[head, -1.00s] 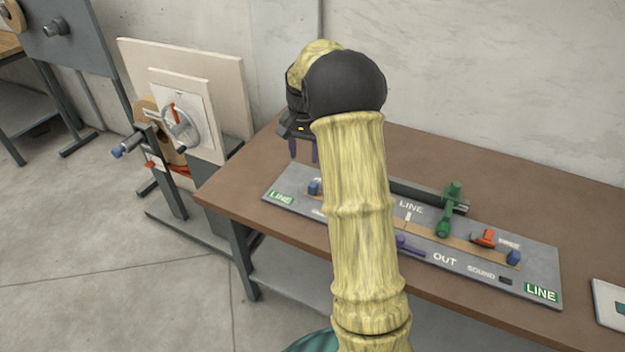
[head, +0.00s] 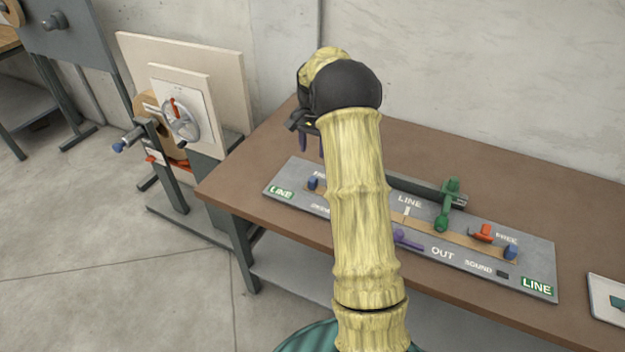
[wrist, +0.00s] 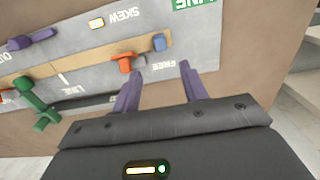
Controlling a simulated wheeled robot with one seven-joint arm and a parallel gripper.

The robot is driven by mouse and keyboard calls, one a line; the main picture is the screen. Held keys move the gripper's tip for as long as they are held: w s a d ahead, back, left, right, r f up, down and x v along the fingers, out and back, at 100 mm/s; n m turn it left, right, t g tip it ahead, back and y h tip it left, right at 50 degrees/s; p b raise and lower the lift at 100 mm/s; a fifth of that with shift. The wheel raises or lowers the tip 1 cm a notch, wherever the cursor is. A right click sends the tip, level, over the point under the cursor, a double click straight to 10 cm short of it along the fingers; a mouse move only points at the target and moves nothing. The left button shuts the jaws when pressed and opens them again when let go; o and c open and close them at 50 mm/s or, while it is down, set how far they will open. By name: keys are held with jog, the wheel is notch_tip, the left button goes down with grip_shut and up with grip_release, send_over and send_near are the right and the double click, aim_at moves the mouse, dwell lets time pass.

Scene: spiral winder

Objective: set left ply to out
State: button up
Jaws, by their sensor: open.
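A grey panel (head: 470,262) lies on the brown table; my arm hides part of its left half in the head view. The wrist view sees that left end upside down. There an orange slider (wrist: 125,63) sits on the tan rail by the word FREE, close to a blue end block (wrist: 158,42). A green lever (wrist: 38,104) and a purple lever (wrist: 33,39) stand farther left, near the words LINE and OUT. My gripper (wrist: 162,67) is open and empty, its purple fingers on the near side of the rail. In the head view, my gripper (head: 312,147) is above the panel's left end.
A second orange slider (head: 482,232) and blue block (head: 510,252) are at the panel's right end. A dark bar (head: 405,186) runs along its back. A winder with a handwheel (head: 180,118) stands left of the table.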

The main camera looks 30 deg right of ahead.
aim_at(313, 179)
notch_tip(313, 179, down, 13)
jog(key=shift+f+p, duration=0.2)
jog(key=shift+p, duration=0.15)
grip_shut()
